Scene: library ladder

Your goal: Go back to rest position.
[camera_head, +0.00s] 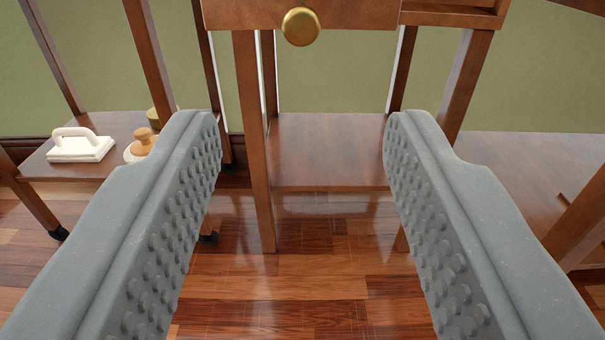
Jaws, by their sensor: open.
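My gripper (302,125) is open, its two grey studded fingers wide apart at the left and right of the view. Nothing is between the fingers. Beyond them is a wooden stand (253,140) with a drawer front (360,13) at the top and a round brass knob (301,27). The knob is above and beyond the fingertips, and the fingers do not touch it. The stand's lower shelf (325,150) shows bare between the fingertips.
At left, a low wooden shelf (95,160) on casters holds a white handled block (80,145) and a wooden-knobbed item (142,143). At right is another wooden surface (530,165) with legs. The glossy wood floor (300,290) is clear below. A green wall (330,75) stands behind.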

